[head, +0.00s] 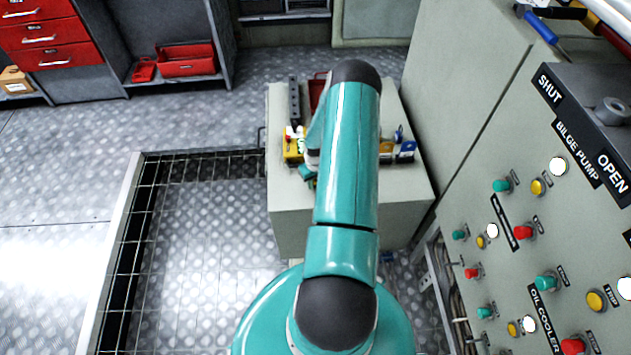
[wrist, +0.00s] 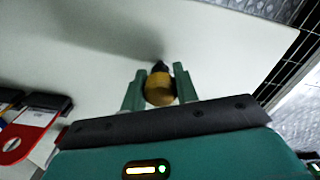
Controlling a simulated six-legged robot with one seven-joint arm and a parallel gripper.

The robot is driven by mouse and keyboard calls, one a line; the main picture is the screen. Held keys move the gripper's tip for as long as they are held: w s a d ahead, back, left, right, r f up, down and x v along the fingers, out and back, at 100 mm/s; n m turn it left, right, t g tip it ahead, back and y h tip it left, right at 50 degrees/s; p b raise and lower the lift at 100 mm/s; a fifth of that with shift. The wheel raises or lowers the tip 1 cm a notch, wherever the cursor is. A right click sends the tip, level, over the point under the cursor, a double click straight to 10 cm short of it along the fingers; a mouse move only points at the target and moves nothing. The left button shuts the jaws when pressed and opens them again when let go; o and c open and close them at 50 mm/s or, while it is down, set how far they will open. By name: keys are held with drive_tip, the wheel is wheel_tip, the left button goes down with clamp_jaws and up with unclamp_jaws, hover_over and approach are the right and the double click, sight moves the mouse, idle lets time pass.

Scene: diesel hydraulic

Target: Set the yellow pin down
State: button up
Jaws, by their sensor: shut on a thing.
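The yellow pin (wrist: 159,88) is between the two green fingers of my gripper (wrist: 160,92) in the wrist view. My gripper is shut on it. The pin's dark tip points away from the gripper, toward the pale cabinet top (wrist: 215,50). A shadow lies on the surface close to the tip; I cannot tell whether the tip touches it. In the head view my arm covers most of the cabinet top (head: 408,180), and the pin cannot be made out there.
A yellow box (head: 293,147) and a dark rail (head: 294,100) sit on the cabinet's left side. Blue-and-white items (head: 404,149) sit on its right. A red tag-like piece (wrist: 28,138) lies left in the wrist view. A control panel (head: 540,235) stands at right.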

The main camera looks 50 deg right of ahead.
drive_tip(key=shift+f, duration=0.1)
drive_tip(key=o, duration=1)
drive_tip(key=shift+o, duration=0.2)
